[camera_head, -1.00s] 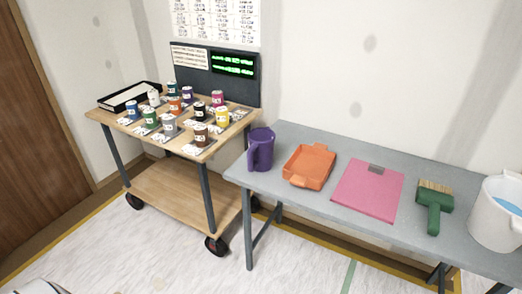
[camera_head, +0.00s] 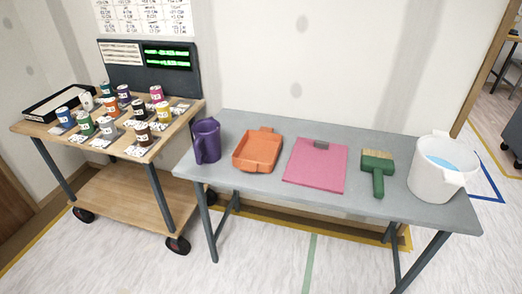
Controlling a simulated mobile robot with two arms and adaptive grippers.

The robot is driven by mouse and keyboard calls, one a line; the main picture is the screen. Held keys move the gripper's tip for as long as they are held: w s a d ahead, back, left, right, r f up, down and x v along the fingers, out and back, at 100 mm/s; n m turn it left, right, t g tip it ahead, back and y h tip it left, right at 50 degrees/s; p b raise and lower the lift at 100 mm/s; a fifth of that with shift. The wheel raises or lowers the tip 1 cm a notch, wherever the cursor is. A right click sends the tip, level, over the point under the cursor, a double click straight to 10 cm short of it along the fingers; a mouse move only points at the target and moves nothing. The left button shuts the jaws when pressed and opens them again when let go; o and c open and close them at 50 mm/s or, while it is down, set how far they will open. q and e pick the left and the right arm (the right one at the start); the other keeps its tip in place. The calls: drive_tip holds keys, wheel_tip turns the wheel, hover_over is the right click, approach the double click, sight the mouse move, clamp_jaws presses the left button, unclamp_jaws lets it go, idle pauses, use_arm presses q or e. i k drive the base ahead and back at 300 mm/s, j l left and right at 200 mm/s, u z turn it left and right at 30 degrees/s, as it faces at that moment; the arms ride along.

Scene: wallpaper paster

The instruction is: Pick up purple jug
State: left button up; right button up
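The purple jug (camera_head: 207,141) stands upright at the left end of the grey table (camera_head: 376,206). Its handle faces the front left. It is clear of the orange tray on its right. Neither of my grippers shows in the head view.
On the table, right of the jug, are an orange tray (camera_head: 257,150), a pink clipboard (camera_head: 316,166), a green brush (camera_head: 377,174) and a white bucket (camera_head: 436,167). A wooden cart (camera_head: 60,136) with several small cans stands close left. The floor in front is clear.

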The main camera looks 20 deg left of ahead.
sight(207, 146)
drive_tip(key=i+l+u, duration=0.15)
drive_tip(key=l, duration=0.35)
drive_tip(key=i+l+u, duration=0.15)
drive_tip(key=l, duration=0.35)
drive_tip(key=i+l+u, duration=0.2)
drive_tip(key=l, duration=0.3)
drive_tip(key=i+l+u, duration=0.15)
drive_tip(key=l, duration=0.4)
drive_tip(key=l+u, duration=0.15)
drive_tip(key=l, duration=0.4)
drive_tip(key=i, duration=0.05)
